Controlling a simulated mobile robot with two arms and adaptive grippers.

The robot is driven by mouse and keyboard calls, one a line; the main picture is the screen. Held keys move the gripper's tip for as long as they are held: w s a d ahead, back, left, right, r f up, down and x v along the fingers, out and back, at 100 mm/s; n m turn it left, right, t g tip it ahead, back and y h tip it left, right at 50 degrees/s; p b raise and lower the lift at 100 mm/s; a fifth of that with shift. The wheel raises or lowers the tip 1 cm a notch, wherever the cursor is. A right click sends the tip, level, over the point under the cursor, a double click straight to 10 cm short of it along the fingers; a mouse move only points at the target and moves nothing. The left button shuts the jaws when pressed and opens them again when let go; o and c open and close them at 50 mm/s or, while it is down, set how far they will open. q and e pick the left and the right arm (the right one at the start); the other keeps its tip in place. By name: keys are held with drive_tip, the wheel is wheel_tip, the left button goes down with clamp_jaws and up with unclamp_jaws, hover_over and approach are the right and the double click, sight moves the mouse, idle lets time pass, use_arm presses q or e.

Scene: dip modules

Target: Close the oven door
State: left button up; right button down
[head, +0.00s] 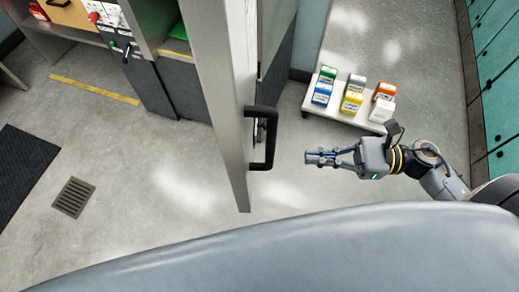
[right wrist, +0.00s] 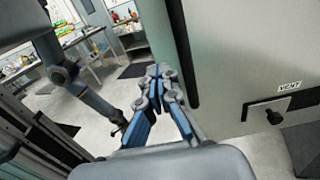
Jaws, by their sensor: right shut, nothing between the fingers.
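The oven door (head: 222,90) is a tall pale grey panel seen nearly edge-on from above in the head view. It stands out from the dark body behind it and appears open. A black bar handle (head: 269,140) sticks out from its right face; a dark upright bar (right wrist: 183,50) in the right wrist view looks like this handle. My right gripper (head: 310,157) is shut and empty, to the right of the handle with a gap between. Its closed fingertips (right wrist: 160,72) point forward in the wrist view.
A low white table (head: 315,107) with several coloured modules stands behind my right gripper. Teal cabinets (head: 500,90) line the right side. A bench with controls (head: 105,20) is at upper left. Floor left of the door is open, with a grate (head: 73,197) and dark mat (head: 22,165).

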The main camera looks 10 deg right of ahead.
drive_tip(key=p+x, duration=0.5)
drive_tip(key=x, duration=0.6)
drive_tip(key=shift+a, duration=0.35)
drive_tip(key=shift+w, duration=0.15)
